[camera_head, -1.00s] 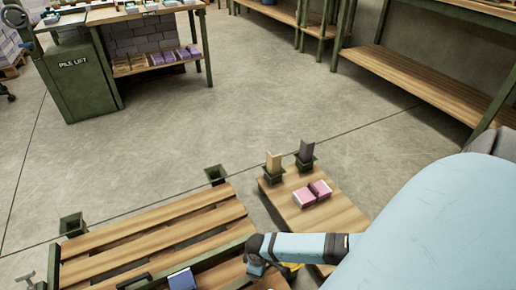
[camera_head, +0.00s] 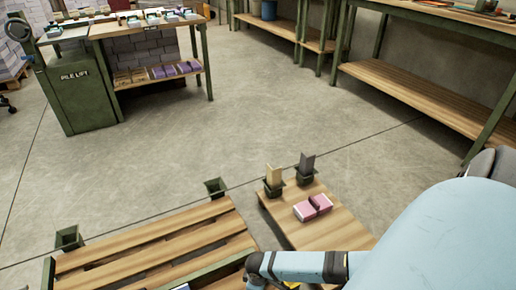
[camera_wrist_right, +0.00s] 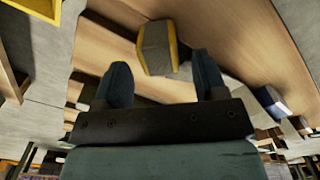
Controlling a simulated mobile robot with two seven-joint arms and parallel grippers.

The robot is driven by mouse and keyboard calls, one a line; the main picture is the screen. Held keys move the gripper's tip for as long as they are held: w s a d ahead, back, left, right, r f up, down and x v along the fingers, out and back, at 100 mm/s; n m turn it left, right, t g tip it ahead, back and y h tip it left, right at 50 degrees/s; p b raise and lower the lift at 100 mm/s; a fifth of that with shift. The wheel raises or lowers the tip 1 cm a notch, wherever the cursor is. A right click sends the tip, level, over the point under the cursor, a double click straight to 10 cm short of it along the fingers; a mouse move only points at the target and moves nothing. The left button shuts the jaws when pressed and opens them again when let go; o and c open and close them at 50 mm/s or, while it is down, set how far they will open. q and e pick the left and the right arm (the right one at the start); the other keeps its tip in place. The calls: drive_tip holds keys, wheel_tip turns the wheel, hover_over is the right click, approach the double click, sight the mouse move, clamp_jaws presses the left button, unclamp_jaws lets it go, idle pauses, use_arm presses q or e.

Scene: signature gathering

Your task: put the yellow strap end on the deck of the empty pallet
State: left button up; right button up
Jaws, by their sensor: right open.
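A grey block with a yellow band along its edge, which looks like the yellow strap end (camera_wrist_right: 157,47), shows in the right wrist view over bare wooden boards. I cannot tell whether it rests on them. My right gripper (camera_wrist_right: 163,75) is open, with the block just beyond and between its dark fingertips. In the head view, a bit of yellow (camera_head: 291,285) shows under my right wrist; the fingers are hidden there. The slatted wooden pallet (camera_head: 150,237) lies at the lower left, its visible slats mostly bare. My left gripper is not in view.
A second wooden deck (camera_head: 335,228) carries two pink-and-white blocks (camera_head: 313,208). Yellow (camera_head: 273,174) and dark (camera_head: 306,164) upright pieces stand in holders at its far end. Green corner posts (camera_head: 68,238) border the slatted pallet. A blue block (camera_wrist_right: 271,101) lies right of my gripper.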

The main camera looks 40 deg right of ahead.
wheel_tip(320, 180, up, 3)
drive_tip(key=shift+r+p, duration=0.1)
drive_tip(key=shift+p, duration=0.85)
wheel_tip(320, 180, up, 4)
drive_tip(key=shift+f+p, duration=0.1)
drive_tip(key=shift+p, duration=1)
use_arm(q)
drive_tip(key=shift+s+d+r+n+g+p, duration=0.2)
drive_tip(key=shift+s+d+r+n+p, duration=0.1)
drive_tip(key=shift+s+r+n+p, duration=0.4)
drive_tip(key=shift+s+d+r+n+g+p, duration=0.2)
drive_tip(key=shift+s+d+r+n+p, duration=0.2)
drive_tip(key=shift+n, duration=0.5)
use_arm(e)
drive_tip(key=shift+r, duration=2.5)
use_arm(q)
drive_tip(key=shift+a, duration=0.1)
use_arm(e)
drive_tip(key=shift+s, duration=0.1)
